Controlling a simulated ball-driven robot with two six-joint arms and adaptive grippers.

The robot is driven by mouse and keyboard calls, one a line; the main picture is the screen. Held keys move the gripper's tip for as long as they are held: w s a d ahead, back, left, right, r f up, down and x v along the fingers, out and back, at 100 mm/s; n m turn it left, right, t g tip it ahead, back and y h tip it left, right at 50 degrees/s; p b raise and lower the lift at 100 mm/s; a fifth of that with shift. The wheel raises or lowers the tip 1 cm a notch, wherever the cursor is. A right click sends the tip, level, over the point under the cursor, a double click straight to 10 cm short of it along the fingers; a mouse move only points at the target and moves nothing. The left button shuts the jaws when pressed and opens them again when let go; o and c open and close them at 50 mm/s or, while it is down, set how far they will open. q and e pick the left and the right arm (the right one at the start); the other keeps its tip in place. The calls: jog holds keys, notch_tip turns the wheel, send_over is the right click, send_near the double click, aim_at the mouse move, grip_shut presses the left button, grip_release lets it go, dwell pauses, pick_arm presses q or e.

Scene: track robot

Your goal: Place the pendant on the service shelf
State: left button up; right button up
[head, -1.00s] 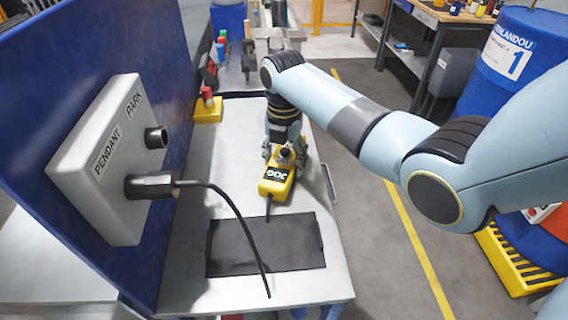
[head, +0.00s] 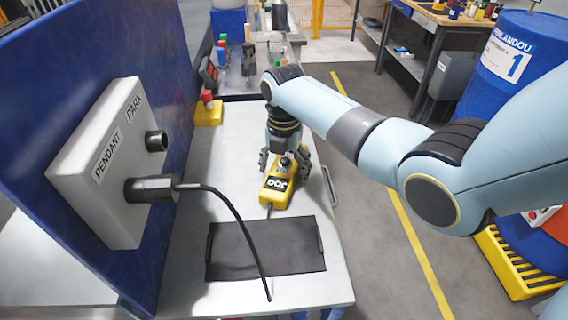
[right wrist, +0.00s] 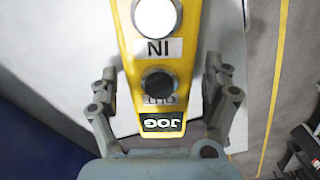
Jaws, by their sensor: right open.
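The yellow pendant (head: 277,190) with a dark JOG screen lies on the white tabletop (head: 205,170), behind a black tray. In the right wrist view the pendant (right wrist: 128,62) shows a white button, a black button and an IN label. My right gripper (head: 284,160) is over its far end, fingers open. In the right wrist view the open fingers (right wrist: 162,88) stand on both sides of the pendant, with gaps visible. A short cable leaves the pendant's near end. My left gripper is out of view. I cannot tell which surface is the service shelf.
A grey box (head: 108,170) labelled PENDANT and PARK is on the blue panel (head: 150,50) at left. A black plug (head: 150,189) sits in its lower socket, its cable arching over the black tray (head: 265,262). A blue drum (head: 508,60) stands right.

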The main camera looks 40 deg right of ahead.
aim_at(284, 162)
notch_tip(284, 162, up, 12)
jog(key=shift+r, duration=0.15)
dwell(0.7)
